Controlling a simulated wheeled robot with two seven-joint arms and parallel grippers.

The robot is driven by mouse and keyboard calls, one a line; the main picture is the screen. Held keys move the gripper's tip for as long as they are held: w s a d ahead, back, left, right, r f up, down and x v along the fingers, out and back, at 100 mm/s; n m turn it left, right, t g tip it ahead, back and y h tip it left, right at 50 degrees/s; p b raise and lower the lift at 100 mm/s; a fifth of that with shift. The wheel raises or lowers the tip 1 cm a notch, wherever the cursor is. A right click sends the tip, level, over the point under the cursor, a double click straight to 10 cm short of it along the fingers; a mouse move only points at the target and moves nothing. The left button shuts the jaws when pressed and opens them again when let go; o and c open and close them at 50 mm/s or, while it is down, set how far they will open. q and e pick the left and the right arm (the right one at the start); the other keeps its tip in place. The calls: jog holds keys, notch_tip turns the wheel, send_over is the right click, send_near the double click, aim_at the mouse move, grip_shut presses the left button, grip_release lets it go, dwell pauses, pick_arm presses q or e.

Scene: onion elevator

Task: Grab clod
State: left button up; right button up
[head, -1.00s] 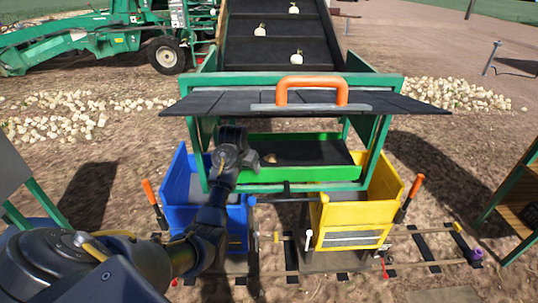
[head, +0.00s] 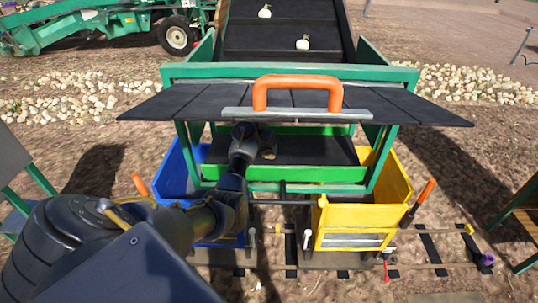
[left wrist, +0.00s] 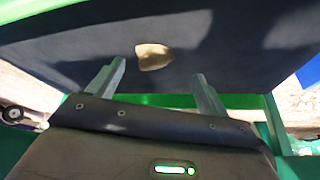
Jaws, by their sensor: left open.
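The clod (left wrist: 153,57) is a small tan lump on the dark bed of the green-framed tray (head: 310,174). In the head view the clod (head: 269,154) shows just beside my left gripper (head: 262,142), partly hidden by it. In the left wrist view my left gripper (left wrist: 158,72) is open, with its two fingers apart and nothing between them. The clod lies just beyond the fingertips, roughly centred between them. My right gripper is not in view.
A black flap with an orange handle (head: 297,84) overhangs the tray. A dark conveyor (head: 285,40) behind carries pale onions (head: 303,43). A blue bin (head: 174,170) and a yellow bin (head: 395,185) stand below, left and right. Rails run in front.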

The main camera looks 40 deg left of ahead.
aim_at(268, 152)
pick_arm(q)
jog(key=shift+w+f, duration=0.2)
jog(key=shift+w, duration=0.05)
jog(key=shift+d+f, duration=0.15)
jog(key=x, duration=0.1)
jog(key=b+x, duration=0.1)
jog(key=x, duration=0.2)
jog(key=shift+d+b, duration=0.3)
jog(key=shift+b, duration=0.1)
jog(key=shift+w+f, duration=0.25)
jog(key=shift+w, duration=0.05)
jog(key=shift+s+r, duration=0.1)
jog(key=shift+r, duration=0.05)
jog(key=shift+c, duration=0.3)
jog(key=c, duration=1)
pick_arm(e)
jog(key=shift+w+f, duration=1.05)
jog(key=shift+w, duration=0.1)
pick_arm(q)
jog(key=shift+c, duration=0.2)
